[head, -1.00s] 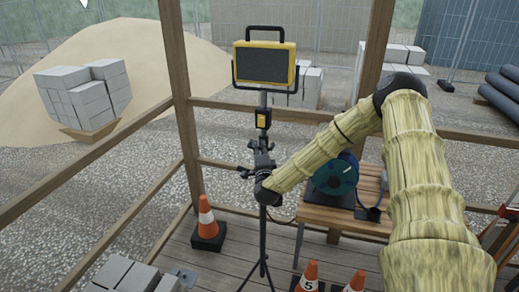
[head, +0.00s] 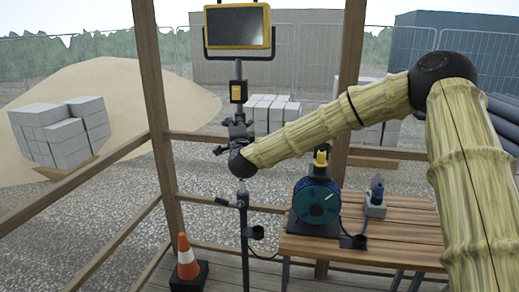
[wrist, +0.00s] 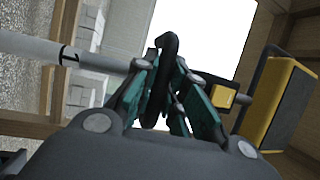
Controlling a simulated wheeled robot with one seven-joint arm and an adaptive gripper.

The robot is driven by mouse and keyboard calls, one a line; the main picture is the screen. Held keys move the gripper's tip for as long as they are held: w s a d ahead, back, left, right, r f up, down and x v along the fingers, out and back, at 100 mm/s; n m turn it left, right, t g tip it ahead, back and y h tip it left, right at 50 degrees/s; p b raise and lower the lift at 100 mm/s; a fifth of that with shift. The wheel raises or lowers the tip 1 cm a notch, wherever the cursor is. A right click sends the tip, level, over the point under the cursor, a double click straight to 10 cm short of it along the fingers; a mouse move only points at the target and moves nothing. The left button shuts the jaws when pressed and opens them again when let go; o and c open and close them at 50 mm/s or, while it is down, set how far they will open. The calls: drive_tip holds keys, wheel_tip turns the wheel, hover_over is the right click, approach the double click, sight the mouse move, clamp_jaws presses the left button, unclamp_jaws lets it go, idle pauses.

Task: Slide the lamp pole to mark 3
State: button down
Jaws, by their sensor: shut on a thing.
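The work lamp (head: 237,28) has a yellow frame and a dark panel and stands upright on its pole. It also shows in the wrist view (wrist: 278,100). I cannot see mark 3.
A wooden bench (head: 370,243) with a cable reel (head: 316,203) stands right of the stand. A traffic cone (head: 187,258) is at its left. Wooden posts (head: 158,100) and rails of the hut are close behind. Block stacks and a sand heap lie outside.

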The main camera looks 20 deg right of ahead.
sight(233, 95)
wheel_tip(233, 95, up, 10)
drive_tip(key=shift+f, duration=0.1)
idle(0.4)
drive_tip(key=c, duration=1.5)
unclamp_jaws()
drive_tip(key=shift+w, duration=0.15)
drive_tip(key=shift+o, duration=0.2)
drive_tip(key=shift+f, duration=0.1)
drive_tip(key=shift+s+f, duration=0.1)
drive_tip(key=shift+s, duration=0.25)
drive_tip(key=v, duration=1.1)
drive_tip(key=shift+s, duration=0.2)
